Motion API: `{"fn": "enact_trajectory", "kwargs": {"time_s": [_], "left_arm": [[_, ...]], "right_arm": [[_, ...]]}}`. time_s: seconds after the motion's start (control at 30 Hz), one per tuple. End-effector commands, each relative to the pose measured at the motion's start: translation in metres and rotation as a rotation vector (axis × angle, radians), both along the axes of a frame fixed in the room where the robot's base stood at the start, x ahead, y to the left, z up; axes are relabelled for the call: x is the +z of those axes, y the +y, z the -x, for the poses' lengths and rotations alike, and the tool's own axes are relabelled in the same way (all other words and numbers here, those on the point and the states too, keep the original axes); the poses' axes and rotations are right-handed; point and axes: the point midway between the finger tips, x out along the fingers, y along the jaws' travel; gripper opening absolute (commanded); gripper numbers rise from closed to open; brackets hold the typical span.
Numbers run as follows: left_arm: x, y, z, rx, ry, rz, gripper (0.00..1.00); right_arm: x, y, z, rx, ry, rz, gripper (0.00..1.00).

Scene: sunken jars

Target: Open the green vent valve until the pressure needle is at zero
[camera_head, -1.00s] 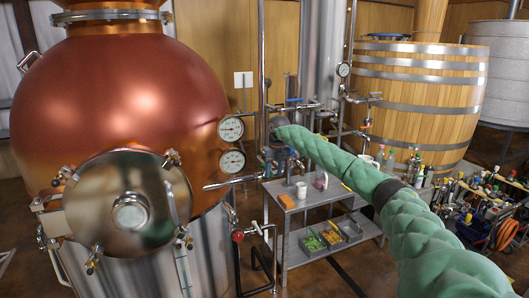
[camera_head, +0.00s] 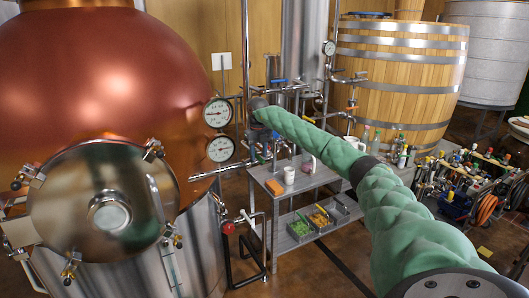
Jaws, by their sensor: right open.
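Two white round gauges, an upper one (camera_head: 217,112) and a lower one (camera_head: 220,149), sit at the right side of the copper vessel (camera_head: 110,75). Their needles are too small to read surely. I cannot make out a green vent valve; my arm and the pipes may hide it. My right arm, in a green sleeve, reaches in from the lower right to the pipes right of the gauges. My right gripper (camera_head: 265,148) is small and dark there, open, with nothing visible in it. I cannot tell whether it touches a pipe. My left gripper is out of view.
A steel cart (camera_head: 262,178) with a white mug (camera_head: 289,175) and bins of green and yellow pieces stands below my arm. A red-handled valve (camera_head: 228,228) sits on the lower pipe. A wooden vat (camera_head: 405,65) and cluttered tools (camera_head: 470,170) are at right.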

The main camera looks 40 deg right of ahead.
Motion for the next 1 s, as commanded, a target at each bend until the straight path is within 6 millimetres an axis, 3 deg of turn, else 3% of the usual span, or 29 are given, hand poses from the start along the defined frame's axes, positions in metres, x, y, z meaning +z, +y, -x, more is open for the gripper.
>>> {"fn": "enact_trajectory", "kwargs": {"time_s": [1.0], "left_arm": [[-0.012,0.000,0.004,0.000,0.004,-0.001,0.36]], "right_arm": [[-0.025,-0.001,0.005,0.000,-0.002,0.000,0.41]]}}
